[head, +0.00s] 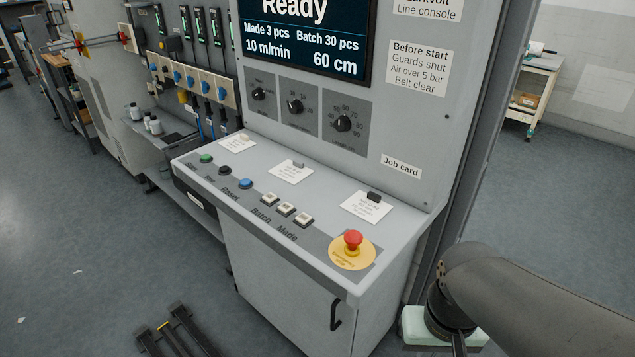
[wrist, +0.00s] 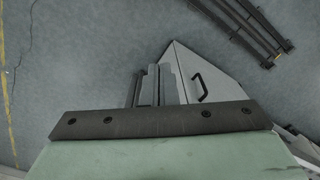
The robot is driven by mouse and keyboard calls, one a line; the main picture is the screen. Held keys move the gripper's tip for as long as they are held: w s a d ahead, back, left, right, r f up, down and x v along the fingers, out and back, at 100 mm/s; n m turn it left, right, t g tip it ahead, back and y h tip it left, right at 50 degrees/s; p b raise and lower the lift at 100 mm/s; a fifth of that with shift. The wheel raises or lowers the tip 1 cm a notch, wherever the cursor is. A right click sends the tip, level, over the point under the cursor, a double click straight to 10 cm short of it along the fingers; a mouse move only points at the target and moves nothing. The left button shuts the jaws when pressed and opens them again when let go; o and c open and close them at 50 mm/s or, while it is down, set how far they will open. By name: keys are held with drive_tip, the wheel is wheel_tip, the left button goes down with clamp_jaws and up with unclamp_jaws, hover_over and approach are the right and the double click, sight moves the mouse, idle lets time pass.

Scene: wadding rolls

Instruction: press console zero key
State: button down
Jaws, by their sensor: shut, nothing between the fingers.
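The console (head: 320,225) has a sloping grey key shelf. Three white square keys sit in a row on it. The rightmost white key (head: 303,220) is nearest the label "Made"; no "zero" lettering is readable. The other two white keys, the middle one (head: 286,209) and the left one (head: 270,198), are by "Batch". My gripper (head: 420,329), with pale green pads, is at the lower right, right of the console and away from the keys. In the wrist view its dark edge and green face (wrist: 160,122) fill the bottom. It is shut and empty; its tips are partly hidden.
A red emergency stop (head: 353,241) on a yellow disc lies right of the keys. Blue (head: 245,184), black (head: 224,171) and green (head: 206,159) buttons lie left. The display (head: 304,38) reads "Ready", "Made 3 pcs". The wrist view shows floor, a cabinet handle (wrist: 200,88) and dark rails (wrist: 245,28).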

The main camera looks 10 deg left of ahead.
drive_tip(key=w+r+n+h+p, duration=0.2)
drive_tip(key=w+r+n, duration=0.15)
drive_tip(key=w, duration=0.45)
wheel_tip(320, 180, up, 4)
drive_tip(key=n+t+h+p, duration=0.35)
drive_tip(key=n+t, duration=0.45)
drive_tip(key=n, duration=0.9)
hover_over(300, 220)
drive_tip(key=shift+w+r+y+p, duration=0.1)
drive_tip(key=shift+r+y+p, duration=0.15)
drive_tip(key=shift+y, duration=0.2)
drive_tip(key=shift+f, duration=0.15)
wheel_tip(300, 220, down, 9)
drive_tip(key=b, duration=0.6)
drive_tip(key=shift+f+b, duration=0.25)
drive_tip(key=shift+b, duration=0.3)
